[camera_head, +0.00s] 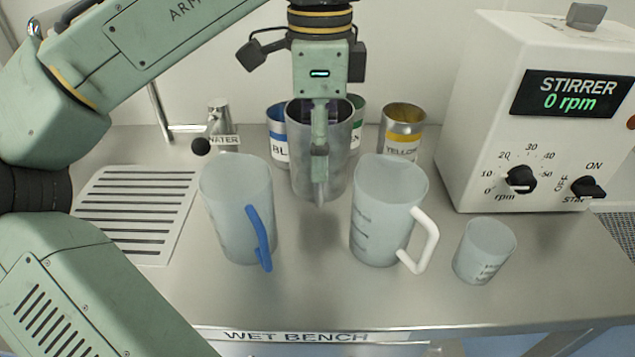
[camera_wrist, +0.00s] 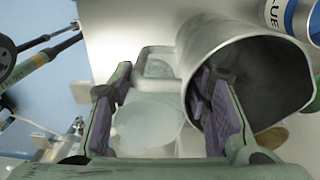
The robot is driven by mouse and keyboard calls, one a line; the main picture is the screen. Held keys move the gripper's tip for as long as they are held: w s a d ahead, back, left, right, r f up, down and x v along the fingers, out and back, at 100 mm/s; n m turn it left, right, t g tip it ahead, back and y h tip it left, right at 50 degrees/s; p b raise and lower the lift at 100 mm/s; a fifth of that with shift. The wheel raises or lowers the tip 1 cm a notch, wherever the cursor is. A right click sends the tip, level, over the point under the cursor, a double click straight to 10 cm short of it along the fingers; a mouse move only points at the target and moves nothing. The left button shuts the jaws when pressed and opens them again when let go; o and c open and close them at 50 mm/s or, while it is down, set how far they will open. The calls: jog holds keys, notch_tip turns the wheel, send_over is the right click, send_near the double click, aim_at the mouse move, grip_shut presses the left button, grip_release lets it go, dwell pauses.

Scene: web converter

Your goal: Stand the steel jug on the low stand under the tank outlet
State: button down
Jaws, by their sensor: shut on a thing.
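The steel jug (camera_head: 337,170) is a grey metal vessel with an open top, upright near the middle of the head view. It appears to hang a little above the bench, with a shadow in front of it. My gripper (camera_head: 320,178) points down at its near side and is shut on it. In the wrist view, the jug's open mouth (camera_wrist: 262,75) fills the right side, and one finger of my gripper (camera_wrist: 165,112) overlaps the mouth. The exact grip point is partly hidden. I cannot make out the low stand or the tank outlet in either view.
Two translucent jugs, blue-handled (camera_head: 236,205) and white-handled (camera_head: 385,210), stand close in front. A small beaker (camera_head: 485,250) is at right. Cans labelled blue (camera_head: 277,130) and yellow (camera_head: 403,128) stand behind. The stirrer unit (camera_head: 540,110) is right; a slotted drain (camera_head: 135,210) is left.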

jog(key=shift+f, duration=2.5)
jog(key=c, duration=0.9)
grip_release()
jog(key=shift+f, duration=0.1)
jog(key=shift+o, duration=0.2)
